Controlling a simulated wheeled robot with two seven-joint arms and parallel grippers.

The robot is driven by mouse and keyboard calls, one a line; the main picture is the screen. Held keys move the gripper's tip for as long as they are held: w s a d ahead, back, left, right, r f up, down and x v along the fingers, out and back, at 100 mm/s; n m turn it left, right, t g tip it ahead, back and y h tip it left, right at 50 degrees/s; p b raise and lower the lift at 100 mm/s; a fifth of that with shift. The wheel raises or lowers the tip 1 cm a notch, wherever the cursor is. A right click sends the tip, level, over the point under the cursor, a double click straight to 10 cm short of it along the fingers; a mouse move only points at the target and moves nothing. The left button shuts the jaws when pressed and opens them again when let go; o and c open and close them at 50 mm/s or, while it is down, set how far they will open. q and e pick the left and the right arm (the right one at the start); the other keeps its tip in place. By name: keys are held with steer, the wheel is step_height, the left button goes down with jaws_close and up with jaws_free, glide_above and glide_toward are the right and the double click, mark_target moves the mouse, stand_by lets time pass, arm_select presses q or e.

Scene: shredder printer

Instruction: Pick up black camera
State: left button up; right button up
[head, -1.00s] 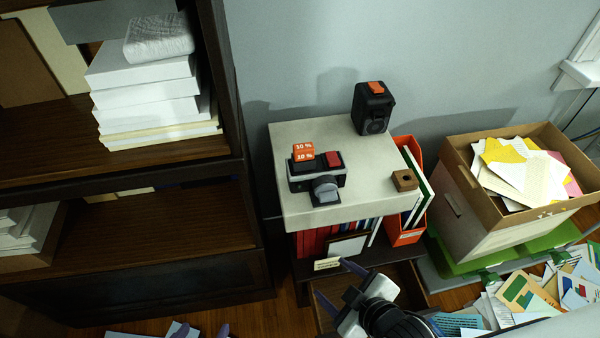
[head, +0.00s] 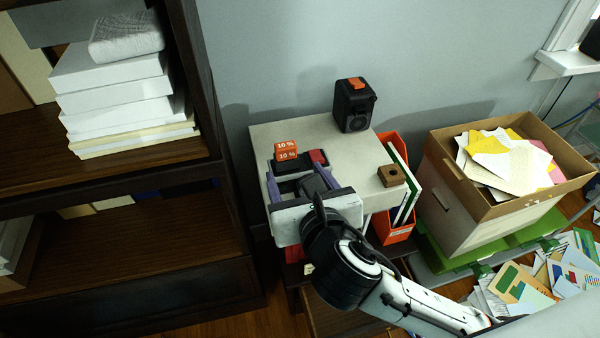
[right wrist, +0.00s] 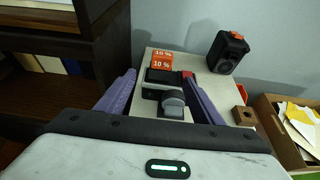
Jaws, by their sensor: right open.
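The black camera (head: 287,166), a low black body with a red patch and a grey lens part, sits on the pale cabinet top (head: 350,155). It shows more fully in the right wrist view (right wrist: 158,76), with its grey lens part (right wrist: 172,106) facing me. My right gripper (head: 298,178) is open. Its purple fingers reach forward on either side of the camera, also in the right wrist view (right wrist: 159,74); I cannot tell whether they touch it. In the head view the gripper body hides the camera's front. My left gripper is out of view.
Orange 10 % tags (head: 286,151) stand right behind the camera. A black box with an orange top (head: 354,105) stands at the back. A small brown block (head: 391,176) sits to the right. A dark shelf (head: 210,130) rises on the left; a paper-filled carton (head: 450,200) stands right.

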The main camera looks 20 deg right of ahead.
mark_target(287, 159)
steer(key=x, duration=0.8)
steer(key=shift+d+f+b, duration=0.15)
steer(key=shift+f+b, duration=0.15)
steer(key=shift+f, duration=0.05)
jaws_close()
steer(key=shift+r, duration=0.15)
